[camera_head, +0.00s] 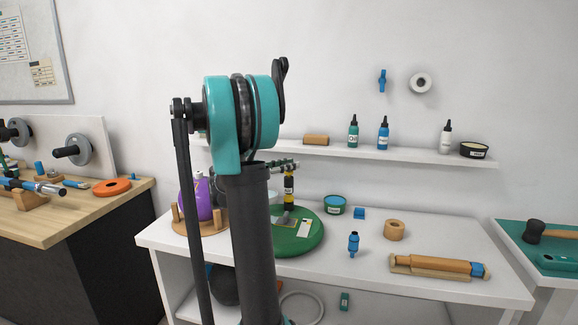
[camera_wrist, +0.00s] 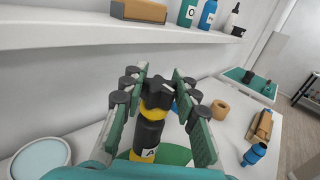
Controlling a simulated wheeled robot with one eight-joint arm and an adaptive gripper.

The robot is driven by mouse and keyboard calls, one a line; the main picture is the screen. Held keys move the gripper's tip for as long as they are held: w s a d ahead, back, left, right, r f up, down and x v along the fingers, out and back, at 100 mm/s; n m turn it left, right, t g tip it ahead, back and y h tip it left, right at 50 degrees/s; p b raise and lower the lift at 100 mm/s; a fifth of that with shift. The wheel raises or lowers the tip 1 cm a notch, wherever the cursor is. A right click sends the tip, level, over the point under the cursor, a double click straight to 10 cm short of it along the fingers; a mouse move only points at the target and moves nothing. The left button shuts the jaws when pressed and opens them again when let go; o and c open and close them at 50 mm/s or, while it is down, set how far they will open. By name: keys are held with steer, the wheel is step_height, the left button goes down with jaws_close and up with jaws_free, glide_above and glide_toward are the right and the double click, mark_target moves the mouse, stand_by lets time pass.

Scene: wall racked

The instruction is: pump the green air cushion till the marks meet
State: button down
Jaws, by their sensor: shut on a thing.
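The green air cushion (camera_head: 312,240) is a round disc lying on the white table, partly hidden by my arm. A light plate (camera_head: 304,228) and a small grey piece show on it; I cannot read any marks. A black and yellow pump (camera_head: 289,186) stands upright by the cushion. In the wrist view its body (camera_wrist: 149,134) bears a label with a letter A, and its black lobed knob (camera_wrist: 158,91) is on top. Part of the cushion (camera_wrist: 177,155) shows below.
A purple bottle (camera_head: 195,198) stands left of the cushion. A green tub (camera_head: 335,204), a blue fitting (camera_head: 353,245), a tan ring (camera_head: 394,230) and a wooden roller (camera_head: 437,265) are to the right. A shelf (camera_head: 400,155) with bottles runs along the wall above.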

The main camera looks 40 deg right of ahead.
steer(key=shift+f, duration=0.4)
stand_by(0.8)
steer(key=shift+r, duration=0.1)
steer(key=shift+r, duration=0.5)
steer(key=shift+r, duration=3.5)
